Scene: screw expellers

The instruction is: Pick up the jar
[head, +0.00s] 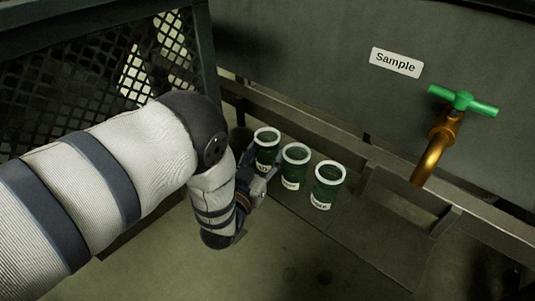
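Three dark green jars with white rims and white labels stand upright in a row on a shelf: a left jar (267,151), a middle jar (293,168) and a right jar (326,187). My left gripper (262,178) is right by the lower part of the left jar, on its near side. The wrist hides part of the fingers, and I cannot tell whether they touch or close around the jar. My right gripper is not in view.
A brass tap (437,145) with a green handle sticks out from the grey machine wall at the right, below a "Sample" sign (396,62). A dark mesh guard (95,85) stands at the left. The shelf (375,245) is clear right of the jars.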

